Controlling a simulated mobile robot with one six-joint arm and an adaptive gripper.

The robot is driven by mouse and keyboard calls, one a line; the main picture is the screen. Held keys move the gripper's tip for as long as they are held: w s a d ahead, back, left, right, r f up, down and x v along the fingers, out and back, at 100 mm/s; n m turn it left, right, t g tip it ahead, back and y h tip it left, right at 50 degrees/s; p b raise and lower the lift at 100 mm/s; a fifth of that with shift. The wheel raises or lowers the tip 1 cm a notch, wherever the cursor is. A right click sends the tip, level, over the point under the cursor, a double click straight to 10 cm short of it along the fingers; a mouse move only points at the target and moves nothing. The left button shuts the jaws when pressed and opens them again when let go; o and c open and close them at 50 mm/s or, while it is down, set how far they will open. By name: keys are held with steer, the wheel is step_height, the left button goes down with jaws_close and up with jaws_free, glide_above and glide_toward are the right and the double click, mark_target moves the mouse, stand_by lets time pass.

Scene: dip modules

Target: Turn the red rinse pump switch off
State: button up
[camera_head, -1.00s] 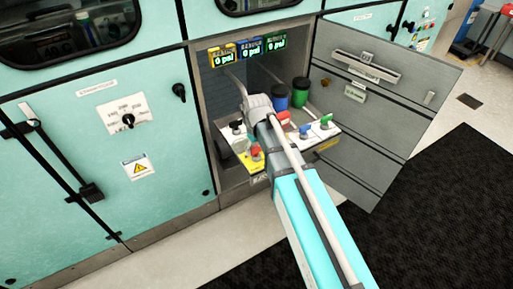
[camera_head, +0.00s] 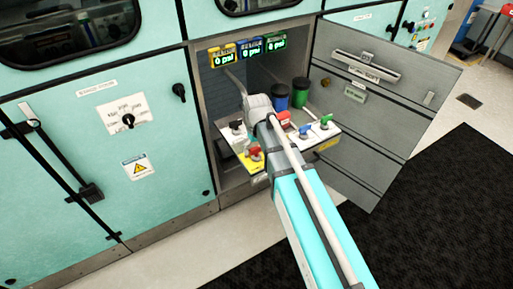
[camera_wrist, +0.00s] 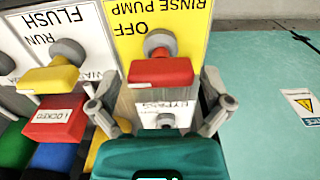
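The red rinse pump switch (camera_wrist: 161,71) shows in the wrist view as a flat red handle on a grey round hub. It lies crosswise below the yellow label (camera_wrist: 180,20), which reads RINSE PUMP and OFF upside down. My gripper (camera_wrist: 160,104) is open, its two grey fingers spread left and right just below the red handle in the picture. Nothing is seen between the fingertips touching them.
A yellow FLUSH handle (camera_wrist: 48,78) and a red LOCKED block (camera_wrist: 55,118) are left of the switch in the wrist view. A grey BYPASS knob (camera_wrist: 166,121) sits between the fingers. The open cabinet door (camera_head: 375,110) stands right of my arm.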

mark_target(256, 147)
steer(key=shift+n, duration=0.4)
steer(key=n, duration=0.8)
step_height(256, 147, up, 14)
steer(key=p, duration=1.4)
steer(key=s+d+m, duration=0.5)
steer(key=d+m, duration=0.2)
steer(key=d, duration=0.3)
steer(key=s+d+r+m+p, duration=0.1)
steer(key=s+d+m, duration=0.4)
steer(key=d+m, duration=0.3)
steer(key=shift+d+r, duration=0.2)
steer(key=shift+d, duration=0.65)
